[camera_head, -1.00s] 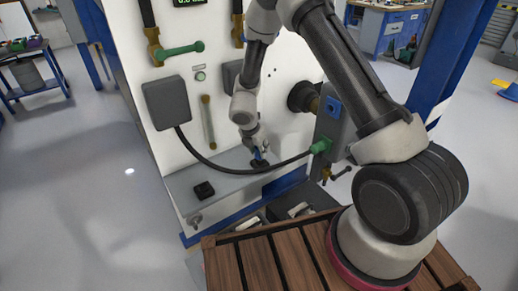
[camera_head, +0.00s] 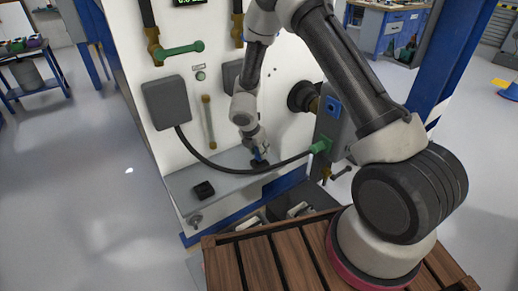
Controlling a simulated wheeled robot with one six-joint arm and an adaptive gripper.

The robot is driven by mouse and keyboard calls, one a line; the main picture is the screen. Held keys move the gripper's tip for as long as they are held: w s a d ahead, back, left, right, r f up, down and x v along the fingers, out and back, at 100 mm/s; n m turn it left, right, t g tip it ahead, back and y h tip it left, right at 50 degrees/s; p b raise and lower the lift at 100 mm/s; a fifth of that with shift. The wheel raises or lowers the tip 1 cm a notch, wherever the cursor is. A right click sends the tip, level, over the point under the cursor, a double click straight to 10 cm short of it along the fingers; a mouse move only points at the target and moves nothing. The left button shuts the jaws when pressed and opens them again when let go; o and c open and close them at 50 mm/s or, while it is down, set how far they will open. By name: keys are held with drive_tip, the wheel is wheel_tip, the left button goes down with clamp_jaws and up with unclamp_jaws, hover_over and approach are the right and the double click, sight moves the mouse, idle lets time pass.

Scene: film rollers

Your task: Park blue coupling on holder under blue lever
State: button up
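The blue coupling (camera_head: 257,154) shows as a small blue patch at my gripper (camera_head: 258,151), low in front of the white panel. It is just above or on a black holder (camera_head: 258,164) on the grey ledge; I cannot tell whether it is seated. My gripper points down at the coupling, and its fingers are too small and covered to show whether they are closed on it. A second black holder (camera_head: 204,190) stands empty on the ledge to the left. No blue lever is clearly visible; my arm covers part of the panel.
A black hose runs from a grey box (camera_head: 167,103) across the ledge (camera_head: 225,172) to a green coupling (camera_head: 320,146) at the right. A green lever (camera_head: 180,50) sits on the panel's upper left. A wooden slatted surface (camera_head: 265,262) is in front.

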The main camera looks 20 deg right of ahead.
drive_tip(key=shift+f, duration=0.25)
drive_tip(key=o, duration=1.2)
